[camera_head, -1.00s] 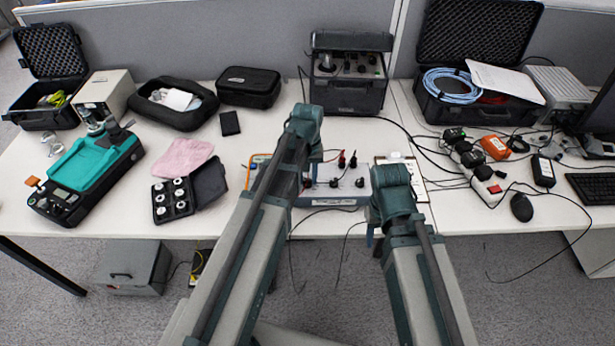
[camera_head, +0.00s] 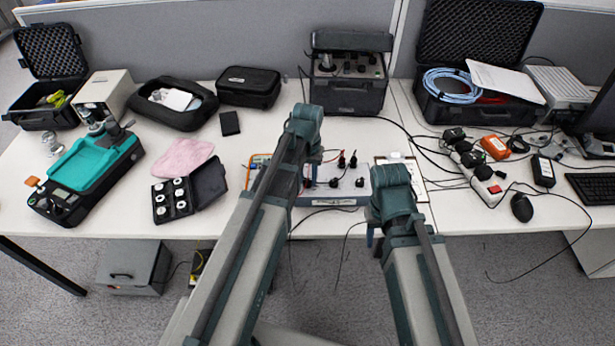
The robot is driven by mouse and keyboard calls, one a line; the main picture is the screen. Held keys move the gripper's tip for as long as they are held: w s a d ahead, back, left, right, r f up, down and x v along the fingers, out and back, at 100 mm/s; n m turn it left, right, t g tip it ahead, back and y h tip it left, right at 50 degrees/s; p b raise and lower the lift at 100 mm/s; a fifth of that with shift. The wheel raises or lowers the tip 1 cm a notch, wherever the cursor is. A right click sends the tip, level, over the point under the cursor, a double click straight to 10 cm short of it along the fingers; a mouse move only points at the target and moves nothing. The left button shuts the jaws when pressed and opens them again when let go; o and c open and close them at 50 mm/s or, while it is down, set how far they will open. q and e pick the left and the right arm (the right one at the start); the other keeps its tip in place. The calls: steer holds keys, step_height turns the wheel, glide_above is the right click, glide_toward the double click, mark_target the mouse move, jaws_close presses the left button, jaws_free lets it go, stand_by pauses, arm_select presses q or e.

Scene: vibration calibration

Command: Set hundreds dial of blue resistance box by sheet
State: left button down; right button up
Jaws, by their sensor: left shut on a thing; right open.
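The blue resistance box (camera_head: 348,190), with a pale top panel and blue edges, stands near the table's front edge between my two arms. Dark dial knobs (camera_head: 335,182) show on its panel; its left part is covered by my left arm. My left gripper (camera_head: 311,178) is mostly hidden behind that arm, down at the box's left part, shut on what seems to be a dial knob. The knob's setting cannot be read. A white sheet on a clipboard (camera_head: 418,180) lies right of the box, partly behind my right arm.
Red and black plugs (camera_head: 341,160) stand up at the box's back edge, with cables running off. A black-cased instrument (camera_head: 348,88) stands behind. A teal device (camera_head: 85,165) and a weight case (camera_head: 173,199) are left; a power strip (camera_head: 484,184) and mouse (camera_head: 521,207) are right.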

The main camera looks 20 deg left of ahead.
mark_target(308, 181)
arm_select(q)
steer(key=c, duration=0.6)
jaws_free()
steer(key=shift+o, duration=0.2)
steer(key=shift+r, duration=0.1)
step_height(308, 181, up, 14)
steer(key=p, duration=1.3)
steer(key=shift+f+p, duration=0.2)
steer(key=shift+p, duration=0.2)
steer(key=s+d+m+y, duration=0.1)
steer(key=s+d+m, duration=0.3)
steer(key=s+d, duration=0.6)
steer(key=s, duration=0.4)
steer(key=shift+s+d, duration=0.25)
steer(key=shift+d, duration=0.05)
